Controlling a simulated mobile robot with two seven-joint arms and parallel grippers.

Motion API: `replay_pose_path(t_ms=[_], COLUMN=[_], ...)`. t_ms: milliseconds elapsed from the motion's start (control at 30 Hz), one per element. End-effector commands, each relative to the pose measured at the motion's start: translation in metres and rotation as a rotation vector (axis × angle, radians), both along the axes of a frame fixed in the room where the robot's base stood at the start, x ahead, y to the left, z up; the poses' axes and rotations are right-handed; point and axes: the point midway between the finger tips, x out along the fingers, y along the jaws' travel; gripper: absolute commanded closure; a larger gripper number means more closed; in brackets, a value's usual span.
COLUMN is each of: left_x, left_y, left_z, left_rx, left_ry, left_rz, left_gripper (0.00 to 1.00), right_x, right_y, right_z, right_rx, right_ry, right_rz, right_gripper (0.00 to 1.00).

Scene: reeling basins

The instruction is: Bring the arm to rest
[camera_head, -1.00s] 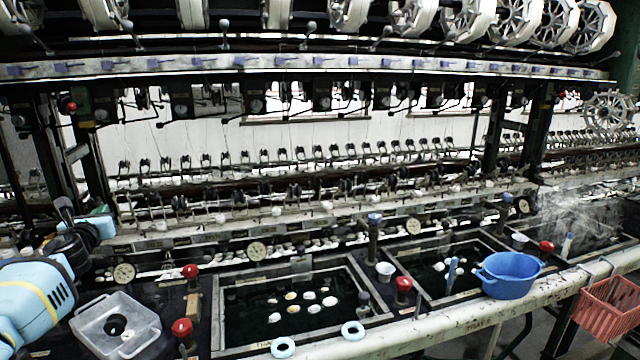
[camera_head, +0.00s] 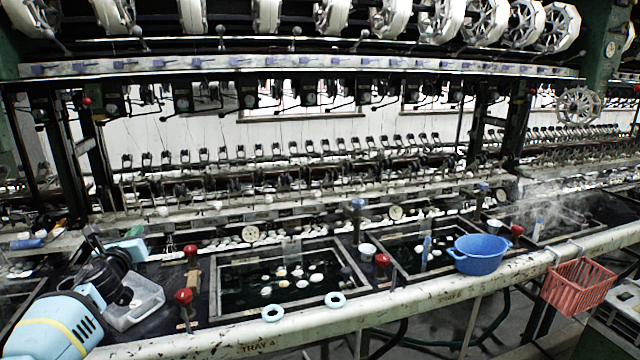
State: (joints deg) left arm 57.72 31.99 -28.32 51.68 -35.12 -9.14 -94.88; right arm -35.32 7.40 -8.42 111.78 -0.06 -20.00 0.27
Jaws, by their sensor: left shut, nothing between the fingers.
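My left arm (camera_head: 60,325) comes in from the lower left, light blue with a yellow band and a black wrist. My left gripper (camera_head: 93,239) is at its far end, pointing up and away over the left end of the bench. It is shut and holds nothing. It is clear of the basins, and the wrist partly hides a clear plastic container (camera_head: 138,303) behind it. My right gripper is out of view.
A basin (camera_head: 213,292) with several pale cocoons lies right of the container. Red-knobbed valves (camera_head: 184,296) stand beside it. Two pale rings (camera_head: 335,299) lie on its front edge. A blue bowl (camera_head: 478,255) and a red basket (camera_head: 578,288) are farther right. Reeling machinery fills the back.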

Motion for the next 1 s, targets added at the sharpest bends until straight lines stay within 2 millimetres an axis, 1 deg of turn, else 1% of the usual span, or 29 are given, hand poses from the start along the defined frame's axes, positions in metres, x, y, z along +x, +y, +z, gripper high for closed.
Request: replay_pose_path(t_ms=[33, 100, 200, 333, 467, 600, 667, 867, 1000], left_x=[-0.004, -0.012, -0.026, -0.046, -0.066, -0.088, -0.085, -0.084, -0.084], left_y=[-0.017, -0.037, -0.058, -0.074, -0.081, -0.082, -0.08, -0.078, -0.077], left_z=[-0.012, -0.025, -0.04, -0.054, -0.064, -0.074, -0.072, -0.078, -0.083], left_rx=[-0.036, -0.086, -0.16, -0.242, -0.308, -0.368, -0.458, -0.774, -1.048], left_ry=[-0.005, -0.017, -0.037, -0.063, -0.086, -0.11, -0.118, -0.136, -0.155], left_rz=[-0.024, -0.051, -0.076, -0.089, -0.087, -0.073, -0.075, -0.072, -0.065], left_gripper=[1.0, 1.0, 1.0, 1.0, 1.0, 1.0, 1.0, 1.0, 1.0], right_x=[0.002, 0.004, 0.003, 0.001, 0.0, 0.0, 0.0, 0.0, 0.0], right_y=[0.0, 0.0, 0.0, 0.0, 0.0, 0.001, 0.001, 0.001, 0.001], right_z=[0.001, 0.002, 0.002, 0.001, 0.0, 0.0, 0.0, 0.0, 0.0], right_rx=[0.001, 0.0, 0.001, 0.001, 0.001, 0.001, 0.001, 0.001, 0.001], right_ry=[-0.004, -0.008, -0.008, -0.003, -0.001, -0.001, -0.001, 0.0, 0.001], right_rz=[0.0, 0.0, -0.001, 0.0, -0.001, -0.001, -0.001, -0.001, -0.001], right_gripper=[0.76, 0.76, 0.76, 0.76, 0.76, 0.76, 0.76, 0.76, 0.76])
